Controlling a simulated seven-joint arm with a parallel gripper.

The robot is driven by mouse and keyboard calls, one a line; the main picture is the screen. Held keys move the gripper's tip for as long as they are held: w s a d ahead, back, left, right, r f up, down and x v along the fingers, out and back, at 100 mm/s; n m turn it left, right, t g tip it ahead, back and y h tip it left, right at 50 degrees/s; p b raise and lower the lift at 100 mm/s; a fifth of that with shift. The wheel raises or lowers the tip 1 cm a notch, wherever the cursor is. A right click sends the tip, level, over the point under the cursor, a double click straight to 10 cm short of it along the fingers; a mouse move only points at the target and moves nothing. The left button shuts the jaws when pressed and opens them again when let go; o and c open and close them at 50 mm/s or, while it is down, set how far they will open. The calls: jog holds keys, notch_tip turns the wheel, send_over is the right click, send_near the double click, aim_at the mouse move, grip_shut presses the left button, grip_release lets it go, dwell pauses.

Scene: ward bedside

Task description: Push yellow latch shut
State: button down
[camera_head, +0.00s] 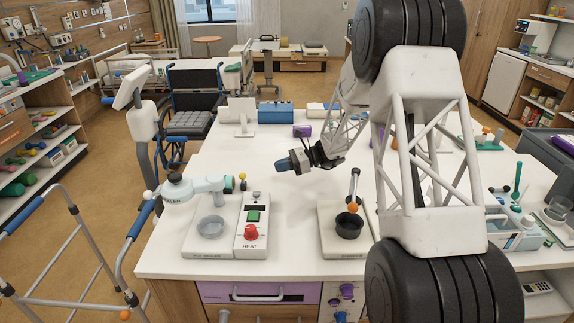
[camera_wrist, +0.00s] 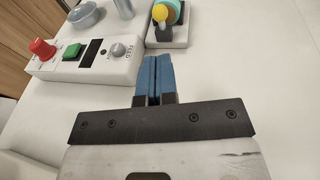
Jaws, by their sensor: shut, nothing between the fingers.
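The yellow latch (camera_head: 242,177) is a small knob at the right end of the pale teal arm (camera_head: 208,186) of the pot sealer (camera_head: 196,246). In the wrist view a yellow rounded part (camera_wrist: 160,12), apparently the latch, shows near the top edge beside a teal and orange piece. I cannot tell how far the latch is turned. My gripper (camera_head: 279,164) is to the right of the latch, above the table and apart from it. Its blue fingers (camera_wrist: 154,78) are together with nothing between them, pointing toward the yellow part.
A heat panel (camera_head: 252,222) with a red knob and green button is in front of the latch. A second white station (camera_head: 333,248) with a black cup stands to the right. Blue and purple boxes (camera_head: 276,112) stand at the back. The table between (camera_head: 290,225) is clear.

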jog(key=x, duration=1)
jog(key=shift+a, duration=0.1)
jog(key=shift+a, duration=1.15)
jog(key=v, duration=1.4)
jog(key=shift+d, duration=0.15)
jog(key=shift+r, duration=0.1)
